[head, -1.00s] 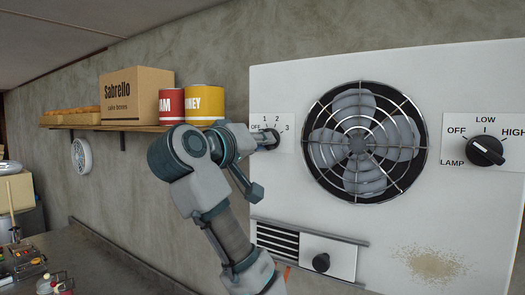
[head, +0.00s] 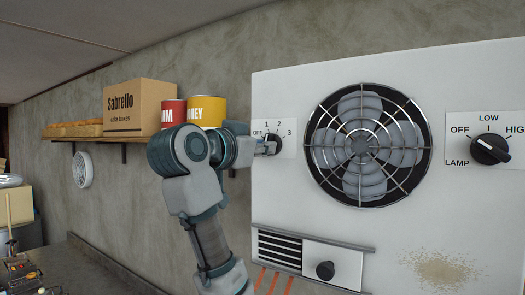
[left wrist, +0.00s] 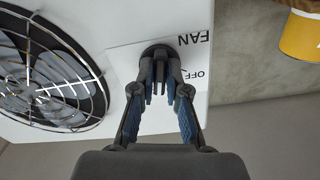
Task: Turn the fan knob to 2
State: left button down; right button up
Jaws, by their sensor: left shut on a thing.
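The fan knob (head: 274,137) is small and dark. It sits on a white plate (head: 289,151) marked OFF, 1, 2 and 3, left of the fan. My left gripper (head: 266,147) reaches it from the left and is shut on it. In the left wrist view the gripper (left wrist: 160,78) has its fingers on both sides of the round dark knob (left wrist: 157,51). The plate (left wrist: 121,58) shows FAN and OFF upside down there. The fingers hide much of the knob, and I cannot tell where its pointer stands. My right gripper is not in view.
The caged fan (head: 367,145) is right of the plate. A lamp knob (head: 490,149) with OFF, LOW and HIGH is further right. A vent with a small dark knob (head: 325,270) is below. A shelf (head: 100,136) holds a box (head: 138,108) and cans (head: 206,111) at left.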

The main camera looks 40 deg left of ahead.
pick_arm(q)
jog(key=shift+s+r+m, duration=0.1)
jog(key=shift+r+m, duration=0.05)
jog(key=shift+m, duration=0.35)
jog(key=c, duration=1.2)
grip_release()
jog(key=shift+w, duration=0.25)
jog(key=s, duration=0.7)
jog(key=shift+s+d+f, duration=0.2)
jog(key=shift+d, duration=0.1)
